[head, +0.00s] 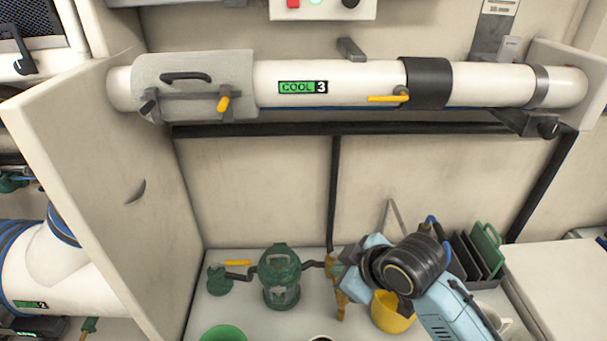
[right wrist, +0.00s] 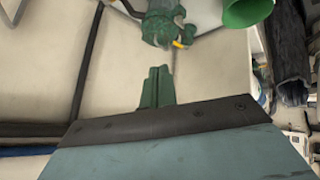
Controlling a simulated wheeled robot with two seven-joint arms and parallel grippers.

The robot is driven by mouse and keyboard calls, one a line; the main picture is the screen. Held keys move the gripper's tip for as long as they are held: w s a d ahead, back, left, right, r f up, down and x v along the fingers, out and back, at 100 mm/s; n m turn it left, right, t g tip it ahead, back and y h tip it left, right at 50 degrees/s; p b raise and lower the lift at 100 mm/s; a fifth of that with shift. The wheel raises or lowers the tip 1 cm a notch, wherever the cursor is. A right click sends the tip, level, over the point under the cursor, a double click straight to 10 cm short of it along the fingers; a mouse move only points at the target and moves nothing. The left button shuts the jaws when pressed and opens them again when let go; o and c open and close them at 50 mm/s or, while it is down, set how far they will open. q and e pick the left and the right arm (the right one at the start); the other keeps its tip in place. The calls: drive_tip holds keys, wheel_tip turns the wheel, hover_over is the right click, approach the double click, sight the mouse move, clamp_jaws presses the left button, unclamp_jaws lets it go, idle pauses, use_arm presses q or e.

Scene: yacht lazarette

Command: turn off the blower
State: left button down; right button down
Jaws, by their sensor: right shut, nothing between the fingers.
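No part in view is labelled as the blower, so I cannot tell which one it is. A control box (head: 322,12) with a red button, a green light and a black knob is cut off at the top edge of the head view. Another black knob (head: 24,66) sits below a dark grille at the upper left. My right gripper (head: 350,272) is low in the head view, beside the green strainer-like fitting, well below the control box. Its shut, empty fingers (right wrist: 157,88) show in the right wrist view. My left gripper is not in view.
A white pipe (head: 360,82) labelled COOL 3 with yellow levers crosses the wall. The green fitting (head: 280,276) stands on the white ledge. A yellow cup (head: 392,314), a green bowl (head: 223,333) and a rack of panels (head: 476,252) are nearby. A partition (head: 110,170) stands left.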

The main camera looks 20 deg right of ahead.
drive_tip(key=w+r+n+t+y, duration=0.1)
drive_tip(key=w+r+n, duration=0.25)
drive_tip(key=r, duration=0.45)
drive_tip(key=w+d+r+n+t+y, duration=0.15)
drive_tip(key=w+r, duration=0.25)
drive_tip(key=r, duration=0.5)
drive_tip(key=w+a+r+n+t+y, duration=0.1)
drive_tip(key=w+r+n+t, duration=0.2)
drive_tip(key=r, duration=0.5)
wheel_tip(320, 180, up, 21)
drive_tip(key=d+n+y, duration=0.2)
drive_tip(key=d+n, duration=0.1)
drive_tip(key=n, duration=0.3)
drive_tip(key=shift+s+t+p, duration=0.3)
drive_tip(key=shift+s+t, duration=0.05)
drive_tip(key=shift+t, duration=0.1)
drive_tip(key=shift+a, duration=0.1)
drive_tip(key=d+p+x, duration=0.1)
drive_tip(key=x, duration=0.3)
drive_tip(key=w+p+x, duration=0.1)
drive_tip(key=p+x, duration=0.1)
drive_tip(key=x, duration=0.2)
drive_tip(key=d+p+x, duration=0.1)
drive_tip(key=x, duration=0.3)
drive_tip(key=shift+w+d+f+p, duration=0.15)
drive_tip(key=shift+w+f+p, duration=0.25)
drive_tip(key=shift+w, duration=0.15)
